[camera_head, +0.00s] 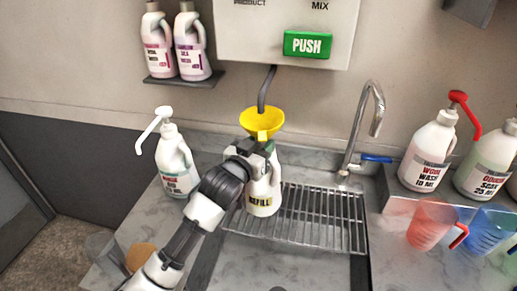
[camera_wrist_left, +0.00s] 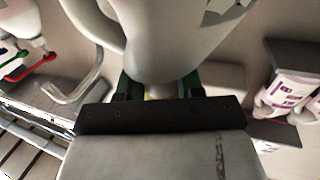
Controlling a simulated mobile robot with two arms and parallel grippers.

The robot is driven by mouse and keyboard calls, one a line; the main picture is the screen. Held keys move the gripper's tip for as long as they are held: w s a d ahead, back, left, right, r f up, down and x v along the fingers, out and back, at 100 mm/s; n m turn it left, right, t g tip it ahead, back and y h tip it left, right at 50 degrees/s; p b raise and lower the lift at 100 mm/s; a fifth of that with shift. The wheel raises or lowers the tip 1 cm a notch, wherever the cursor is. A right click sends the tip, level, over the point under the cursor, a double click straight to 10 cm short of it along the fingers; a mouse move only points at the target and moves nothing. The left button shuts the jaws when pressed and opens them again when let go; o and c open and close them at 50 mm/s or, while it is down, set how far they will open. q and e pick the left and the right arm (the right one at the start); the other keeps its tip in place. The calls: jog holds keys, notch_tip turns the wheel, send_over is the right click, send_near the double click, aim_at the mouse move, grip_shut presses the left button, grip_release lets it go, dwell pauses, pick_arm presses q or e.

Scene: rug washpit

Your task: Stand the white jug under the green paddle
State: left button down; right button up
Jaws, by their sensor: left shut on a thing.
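The white jug (camera_head: 263,195), marked REFILL, is upright over the left end of the wire rack, below and a little left of the green PUSH paddle (camera_head: 307,44). A yellow funnel (camera_head: 262,122) sits at its top, with a grey hose end just above or inside the funnel. My left gripper (camera_head: 262,150) is shut on the jug near its neck and hides part of it. In the left wrist view the jug's white body and handle (camera_wrist_left: 150,40) fill the top middle. I cannot tell whether the jug's base touches the rack. My right gripper is not in view.
The wire rack (camera_head: 318,225) spans the sink. A tap (camera_head: 362,125) with a blue lever stands right of the jug. A white pump bottle (camera_head: 176,165) stands close left. More bottles and red and blue measuring jugs (camera_head: 430,225) are at the right.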

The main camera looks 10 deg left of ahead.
pick_arm(q)
jog(key=shift+w+a, duration=0.35)
jog(key=shift+w+f, duration=0.1)
jog(key=shift+f, duration=0.05)
notch_tip(320, 180, down, 2)
jog(key=shift+f+p, duration=0.1)
jog(key=shift+p, duration=0.55)
jog(key=shift+f, duration=0.5)
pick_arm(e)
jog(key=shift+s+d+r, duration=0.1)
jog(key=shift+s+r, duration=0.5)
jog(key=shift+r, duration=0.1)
pick_arm(q)
jog(key=shift+f, duration=0.15)
jog(key=c, duration=0.7)
grip_release()
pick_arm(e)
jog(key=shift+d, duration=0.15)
pick_arm(q)
jog(key=shift+s, duration=0.2)
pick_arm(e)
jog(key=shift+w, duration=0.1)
